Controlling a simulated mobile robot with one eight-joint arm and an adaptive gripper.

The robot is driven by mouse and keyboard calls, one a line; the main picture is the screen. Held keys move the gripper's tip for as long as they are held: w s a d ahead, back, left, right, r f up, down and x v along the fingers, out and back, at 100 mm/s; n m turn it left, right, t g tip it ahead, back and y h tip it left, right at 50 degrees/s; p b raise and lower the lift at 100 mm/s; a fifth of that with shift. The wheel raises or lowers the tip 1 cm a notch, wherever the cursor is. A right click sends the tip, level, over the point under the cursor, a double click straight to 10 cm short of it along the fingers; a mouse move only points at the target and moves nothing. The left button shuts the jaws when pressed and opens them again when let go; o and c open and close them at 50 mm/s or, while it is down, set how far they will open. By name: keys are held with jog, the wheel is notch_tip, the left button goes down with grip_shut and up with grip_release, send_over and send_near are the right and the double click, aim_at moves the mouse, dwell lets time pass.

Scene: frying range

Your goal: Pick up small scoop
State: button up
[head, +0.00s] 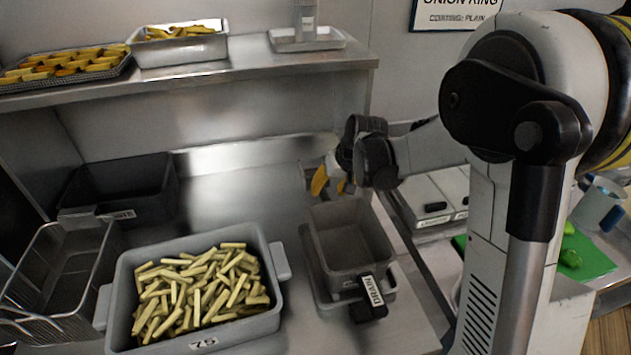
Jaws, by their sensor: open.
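My gripper (331,184) has yellow fingertips and is open. It is above the steel counter, just behind the grey drain container. A small metallic piece (308,172) shows at the left of the fingers, close to them. I cannot tell whether it is the small scoop or whether the fingers touch it. No other scoop is clearly visible, and my wrist and arm cover the area to the right of the fingers.
A grey tub of fries (273,318), a wire basket (62,262) and a dark bin (122,188) stand to the left. A steel shelf (250,66) runs behind.

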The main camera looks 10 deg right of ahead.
aim_at(325, 192)
jog(key=b+x, duration=0.1)
jog(key=x, duration=0.1)
jog(key=b+x, duration=0.1)
jog(key=x, duration=0.2)
jog(key=shift+w+r, duration=0.1)
jog(key=shift+w, duration=0.2)
jog(key=shift+r, duration=0.1)
grip_shut()
